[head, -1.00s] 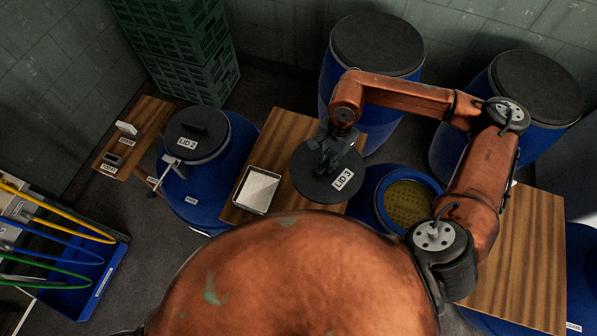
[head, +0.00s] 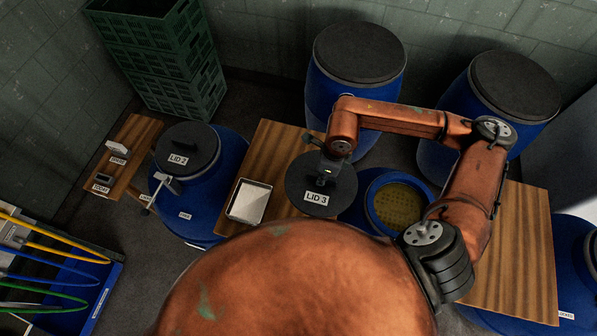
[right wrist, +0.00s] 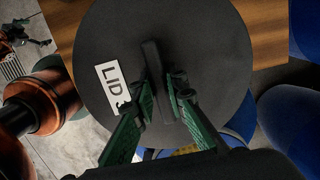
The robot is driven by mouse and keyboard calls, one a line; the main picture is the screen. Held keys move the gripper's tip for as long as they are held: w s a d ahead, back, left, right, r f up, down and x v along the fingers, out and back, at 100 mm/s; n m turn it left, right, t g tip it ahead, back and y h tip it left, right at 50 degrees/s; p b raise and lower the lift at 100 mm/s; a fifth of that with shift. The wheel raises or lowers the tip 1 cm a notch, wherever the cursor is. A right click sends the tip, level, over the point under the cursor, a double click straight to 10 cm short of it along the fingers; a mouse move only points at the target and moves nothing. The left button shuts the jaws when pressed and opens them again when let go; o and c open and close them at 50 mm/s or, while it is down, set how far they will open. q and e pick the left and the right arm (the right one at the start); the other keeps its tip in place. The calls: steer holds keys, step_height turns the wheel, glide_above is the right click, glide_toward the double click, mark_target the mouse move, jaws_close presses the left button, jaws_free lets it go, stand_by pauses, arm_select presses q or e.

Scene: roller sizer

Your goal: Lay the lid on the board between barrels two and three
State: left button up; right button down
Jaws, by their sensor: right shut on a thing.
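The black round lid marked LID 3 (head: 334,201) is over the right part of the wooden board (head: 276,150) between two blue barrels. My right gripper (head: 325,177) is shut on its handle; the right wrist view shows the green fingers (right wrist: 160,100) on either side of the handle bar. I cannot tell whether the lid (right wrist: 220,50) touches the board. The barrel on the right (head: 375,205) is open and shows a yellowish perforated surface inside. The barrel on the left (head: 205,200) wears a lid marked LID 2 (head: 190,140).
A white tray (head: 236,207) lies on the board left of the lid. Two blue barrels with black tops (head: 360,50) (head: 515,85) stand behind. Green crates (head: 170,75) stand at the back left. Another board (head: 525,240) is at the right.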

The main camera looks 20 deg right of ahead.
mark_target(315, 160)
steer(key=w+f, duration=0.1)
steer(key=w, duration=0.1)
steer(key=w+f+p, duration=0.1)
steer(key=w, duration=0.2)
steer(key=w+d+f, duration=0.1)
steer(key=w, duration=0.2)
steer(key=shift+f, duration=0.25)
steer(key=w+f, duration=0.2)
steer(key=w+f+p, duration=0.1)
steer(key=f, duration=0.1)
steer(key=shift+w+d+f, duration=0.2)
steer(key=shift+w+f, duration=0.35)
steer(key=shift+f, duration=0.05)
steer(key=f, duration=0.2)
steer(key=f+p, duration=0.1)
steer(key=shift+w+f, duration=0.2)
steer(key=shift+w, duration=0.05)
steer(key=shift+d+f, duration=0.1)
steer(key=shift+f, duration=0.1)
steer(key=c, duration=2.3)
jaws_free()
steer(key=shift+c, duration=0.2)
steer(key=o, duration=0.4)
steer(key=shift+s, duration=0.1)
